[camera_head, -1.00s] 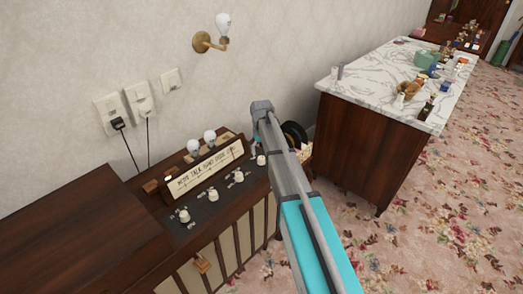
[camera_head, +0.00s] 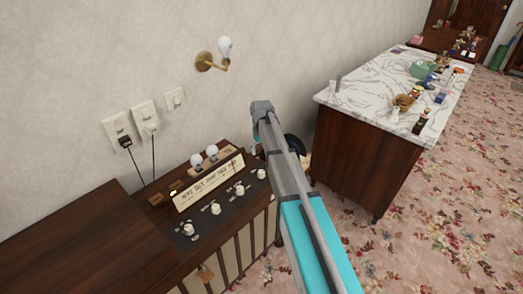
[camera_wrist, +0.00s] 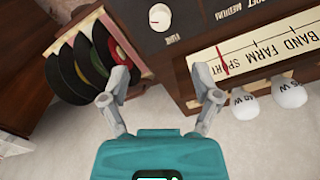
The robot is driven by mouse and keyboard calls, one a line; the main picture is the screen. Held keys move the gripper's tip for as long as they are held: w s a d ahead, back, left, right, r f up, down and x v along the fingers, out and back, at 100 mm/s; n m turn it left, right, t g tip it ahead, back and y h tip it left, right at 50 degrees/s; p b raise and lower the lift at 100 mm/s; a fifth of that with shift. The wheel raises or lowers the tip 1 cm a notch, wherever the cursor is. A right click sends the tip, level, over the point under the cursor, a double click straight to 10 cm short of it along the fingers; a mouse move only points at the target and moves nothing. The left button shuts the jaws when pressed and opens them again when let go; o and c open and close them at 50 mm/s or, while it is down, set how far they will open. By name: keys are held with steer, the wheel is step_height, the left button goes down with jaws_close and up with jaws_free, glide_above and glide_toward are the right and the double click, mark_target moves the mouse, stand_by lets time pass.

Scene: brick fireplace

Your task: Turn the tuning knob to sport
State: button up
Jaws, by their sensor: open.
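The radio console stands against the wall, with a row of several white knobs on its dark panel. The far-right knob (camera_head: 261,173) is beside my arm; it seems to be the white knob (camera_wrist: 160,17) at the top of the wrist view, whose small label is hard to read. The pale dial strip (camera_head: 208,183) lies behind the knobs. In the wrist view the dial (camera_wrist: 255,55) shows the words BAND, FARM and SPORT, and a red pointer (camera_wrist: 222,62) near SPORT. My gripper (camera_wrist: 161,82) is open and empty, apart from the knob.
Several records (camera_wrist: 85,65) stand in a rack next to the console. Two white bulbs (camera_wrist: 265,100) stick out by the dial. A marble-topped cabinet (camera_head: 365,150) with small items is at the right. Wall sockets with cords (camera_head: 120,132) are behind; carpet is clear at front right.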

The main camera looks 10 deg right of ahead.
steer(key=shift+r, duration=0.4)
steer(key=s+r+m+p, duration=0.1)
steer(key=s+r+p, duration=0.1)
steer(key=s, duration=1.2)
steer(key=s+r+m+p, duration=0.1)
steer(key=s+r+p, duration=0.1)
steer(key=s, duration=1.3)
steer(key=shift+a+r+p, duration=0.2)
steer(key=shift+r+p, duration=0.15)
steer(key=shift+p, duration=0.2)
steer(key=c, duration=0.3)
